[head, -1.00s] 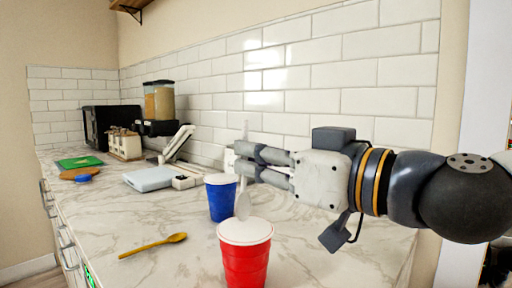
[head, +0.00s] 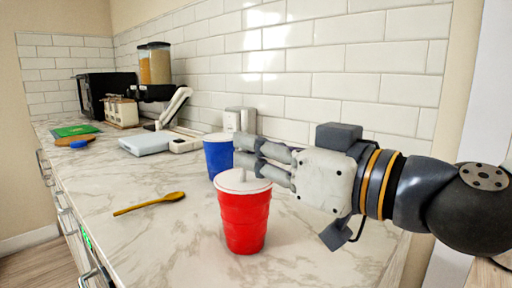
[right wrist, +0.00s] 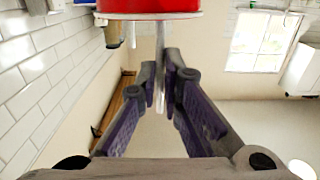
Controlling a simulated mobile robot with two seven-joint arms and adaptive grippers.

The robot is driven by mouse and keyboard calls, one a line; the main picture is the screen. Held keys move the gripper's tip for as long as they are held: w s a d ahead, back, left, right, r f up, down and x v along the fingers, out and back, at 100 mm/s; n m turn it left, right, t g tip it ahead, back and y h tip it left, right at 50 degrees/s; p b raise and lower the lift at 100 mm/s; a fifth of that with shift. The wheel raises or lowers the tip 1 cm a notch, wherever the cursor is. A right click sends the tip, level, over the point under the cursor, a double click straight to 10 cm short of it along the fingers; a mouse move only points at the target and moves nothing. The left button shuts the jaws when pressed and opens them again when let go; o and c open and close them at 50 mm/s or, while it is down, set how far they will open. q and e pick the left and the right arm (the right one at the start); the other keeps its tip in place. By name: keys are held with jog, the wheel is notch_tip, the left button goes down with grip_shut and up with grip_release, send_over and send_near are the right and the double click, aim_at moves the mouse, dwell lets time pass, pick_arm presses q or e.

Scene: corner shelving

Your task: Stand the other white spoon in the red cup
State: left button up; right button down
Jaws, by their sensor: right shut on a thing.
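The red cup (head: 245,222) stands upright at the front of the counter, with its white top facing up. A white spoon (head: 243,175) stands roughly upright at the cup's opening, with its lower part hidden inside. In the right wrist view, which is upside down, the spoon (right wrist: 161,42) runs from the cup's rim (right wrist: 150,15) to between my fingers. My right gripper (head: 240,151) is shut on the spoon, just above and behind the cup. Its fingers also show in the right wrist view (right wrist: 161,82). I cannot make out a second white spoon. My left gripper is out of view.
A blue cup (head: 218,158) stands close behind the red cup. A yellow spoon (head: 150,203) lies on the marble counter (head: 150,245) to the left. A pale blue box (head: 145,145) and white devices stand farther back. The tiled wall is behind my right arm.

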jog(key=c, duration=1.7)
grip_release()
jog(key=shift+o, duration=0.2)
notch_tip(320, 180, up, 10)
